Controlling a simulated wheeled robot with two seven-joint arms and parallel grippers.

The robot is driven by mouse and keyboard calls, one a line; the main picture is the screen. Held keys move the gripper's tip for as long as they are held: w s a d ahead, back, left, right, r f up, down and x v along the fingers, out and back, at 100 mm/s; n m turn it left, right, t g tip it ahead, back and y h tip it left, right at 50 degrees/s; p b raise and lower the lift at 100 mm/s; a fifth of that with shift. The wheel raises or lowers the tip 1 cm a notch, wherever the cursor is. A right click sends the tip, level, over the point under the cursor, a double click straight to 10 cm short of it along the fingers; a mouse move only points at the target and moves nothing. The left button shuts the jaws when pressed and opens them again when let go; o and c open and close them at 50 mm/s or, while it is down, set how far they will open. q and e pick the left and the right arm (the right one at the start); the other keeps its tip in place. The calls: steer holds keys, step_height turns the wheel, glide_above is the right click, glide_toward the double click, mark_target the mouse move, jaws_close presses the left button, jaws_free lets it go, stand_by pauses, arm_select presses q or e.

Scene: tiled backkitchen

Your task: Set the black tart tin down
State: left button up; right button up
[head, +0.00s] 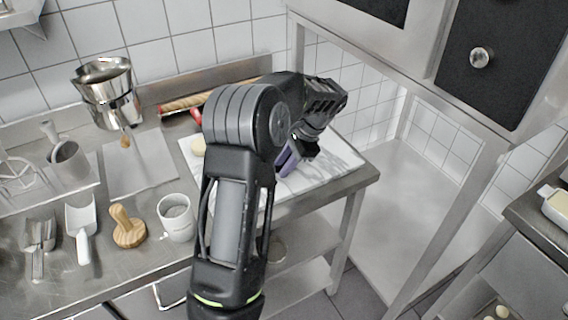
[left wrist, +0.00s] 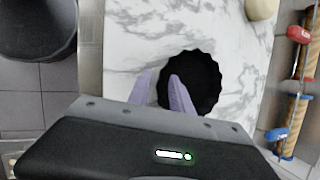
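The black tart tin (left wrist: 203,80), round with a fluted rim, shows in the left wrist view against the white marble board (left wrist: 130,45). The lavender fingertips of my left gripper (left wrist: 161,76) are at its left rim. One finger overlaps the tin and the other is outside the rim, with a narrow gap between them. I cannot tell whether they grip the rim, or whether the tin touches the board. In the head view my left gripper (head: 290,158) is low over the board (head: 338,160), and I cannot make out the tin there. My right gripper is not in view.
The counter ends right of the board.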

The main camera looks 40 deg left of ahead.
arm_select(q)
steer(key=shift+r, duration=0.25)
steer(key=shift+w+d+r, duration=0.1)
steer(key=shift+r, duration=0.1)
steer(key=v, duration=0.4)
steer(key=shift+w+d+r+b, duration=0.1)
steer(key=shift+r+b, duration=0.05)
steer(key=shift+b, duration=0.15)
steer(key=p+v, duration=0.5)
steer(key=v, duration=0.2)
